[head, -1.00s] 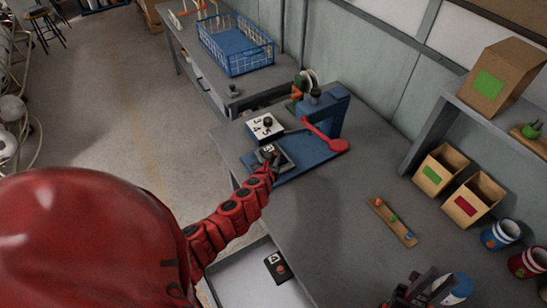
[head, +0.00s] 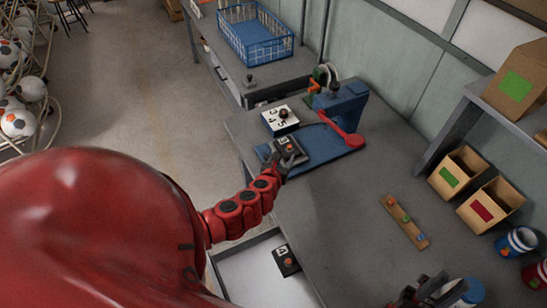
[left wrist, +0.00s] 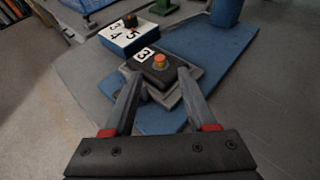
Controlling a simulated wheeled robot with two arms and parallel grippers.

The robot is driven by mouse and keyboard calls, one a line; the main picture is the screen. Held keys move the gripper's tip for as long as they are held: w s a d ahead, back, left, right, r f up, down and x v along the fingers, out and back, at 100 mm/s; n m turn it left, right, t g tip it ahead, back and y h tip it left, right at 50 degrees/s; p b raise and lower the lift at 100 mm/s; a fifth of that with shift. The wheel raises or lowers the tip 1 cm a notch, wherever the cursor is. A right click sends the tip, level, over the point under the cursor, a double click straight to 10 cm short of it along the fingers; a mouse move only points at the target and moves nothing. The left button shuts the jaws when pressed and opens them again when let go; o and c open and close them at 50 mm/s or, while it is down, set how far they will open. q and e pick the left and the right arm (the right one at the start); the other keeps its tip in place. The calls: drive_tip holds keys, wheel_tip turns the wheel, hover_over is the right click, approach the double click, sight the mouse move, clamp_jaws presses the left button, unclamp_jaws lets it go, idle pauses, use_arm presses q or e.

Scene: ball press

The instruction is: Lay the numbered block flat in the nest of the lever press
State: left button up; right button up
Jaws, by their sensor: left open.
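The numbered block (head: 287,147), dark with a white "3" label and an orange knob, is at the grey nest on the blue base of the lever press (head: 348,106). In the left wrist view the block (left wrist: 156,73) lies over the grey nest (left wrist: 191,92); I cannot tell whether it is fully seated. My left gripper (head: 291,158) is open, its fingers on the near sides of the block; it also shows in the left wrist view (left wrist: 160,77). The press's red lever (head: 340,130) reaches toward the right. My right gripper (head: 425,290) is partly visible at the bottom edge.
A blue dial box (head: 280,120) marked 3, 4, 5 stands behind the nest. A dark block marked "4" (head: 287,261) lies in the open white drawer (head: 250,272). A wooden strip with coloured knobs (head: 404,221) and two cardboard bins (head: 458,172) are at the right.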

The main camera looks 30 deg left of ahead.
use_arm(q)
drive_tip(key=p+v, duration=0.2)
drive_tip(key=v, duration=0.9)
drive_tip(key=shift+s, duration=0.2)
